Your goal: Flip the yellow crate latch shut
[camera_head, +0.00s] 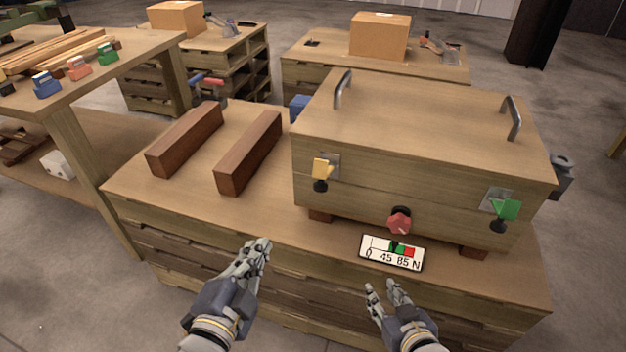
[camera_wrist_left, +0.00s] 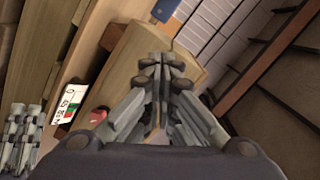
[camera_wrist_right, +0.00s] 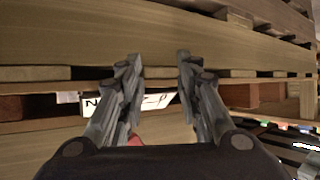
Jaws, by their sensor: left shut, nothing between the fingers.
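My right gripper (camera_head: 382,290) is open and empty, low in front of the bench edge. Its spread fingers show in the right wrist view (camera_wrist_right: 160,62).
A green latch (camera_head: 505,210) is at the crate's front right, and a red knob (camera_head: 400,220) at its lower middle. A label plate (camera_head: 392,252) lies in front. Two brown wooden blocks (camera_head: 185,140) (camera_head: 250,152) lie left of the crate. The bench top before the blocks is clear.

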